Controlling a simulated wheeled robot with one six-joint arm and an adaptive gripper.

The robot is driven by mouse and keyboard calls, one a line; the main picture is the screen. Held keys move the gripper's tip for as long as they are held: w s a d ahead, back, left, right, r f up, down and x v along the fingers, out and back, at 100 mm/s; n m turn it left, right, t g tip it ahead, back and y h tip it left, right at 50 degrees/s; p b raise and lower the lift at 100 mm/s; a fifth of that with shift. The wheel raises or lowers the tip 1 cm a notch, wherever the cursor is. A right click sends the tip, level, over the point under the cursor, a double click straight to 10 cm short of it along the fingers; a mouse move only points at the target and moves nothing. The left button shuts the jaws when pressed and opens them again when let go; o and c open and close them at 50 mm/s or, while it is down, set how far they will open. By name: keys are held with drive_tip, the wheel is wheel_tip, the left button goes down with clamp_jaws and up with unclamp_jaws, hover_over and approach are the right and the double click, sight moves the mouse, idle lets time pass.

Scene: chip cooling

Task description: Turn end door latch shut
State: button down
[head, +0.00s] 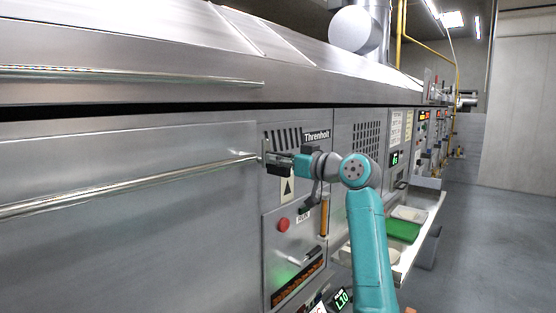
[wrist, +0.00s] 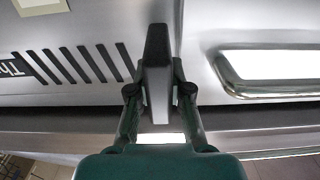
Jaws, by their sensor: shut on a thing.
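The end door latch is a dark, blocky lever (wrist: 157,48) in the wrist view, running up and down the picture between my fingers. My gripper (wrist: 158,92) is shut on it, one finger on each side. In the head view my gripper (head: 274,158) is at the seam between the large steel door (head: 120,150) and the vented panel, and it hides most of the latch. I cannot tell from these views whether the latch is fully turned.
A long chrome handle (head: 130,184) crosses the door to the left. A red button (head: 283,224) and an orange-handled tool (head: 324,217) are below my gripper. A shelf with a green tray (head: 402,231) is to the right. The floor (head: 490,240) at far right is clear.

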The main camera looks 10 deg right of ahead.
drive_tip(key=shift+n, duration=0.4)
drive_tip(key=n, duration=0.3)
drive_tip(key=shift+s+a+n, duration=0.2)
drive_tip(key=shift+a+n, duration=0.05)
drive_tip(key=shift+n, duration=0.15)
drive_tip(key=n, duration=0.4)
drive_tip(key=f+n, duration=0.1)
drive_tip(key=n, duration=0.8)
drive_tip(key=shift+s+a+f, duration=0.25)
drive_tip(key=shift+a+f, duration=0.05)
drive_tip(key=shift+a, duration=0.05)
drive_tip(key=shift+n, duration=0.3)
drive_tip(key=c, duration=1.1)
unclamp_jaws()
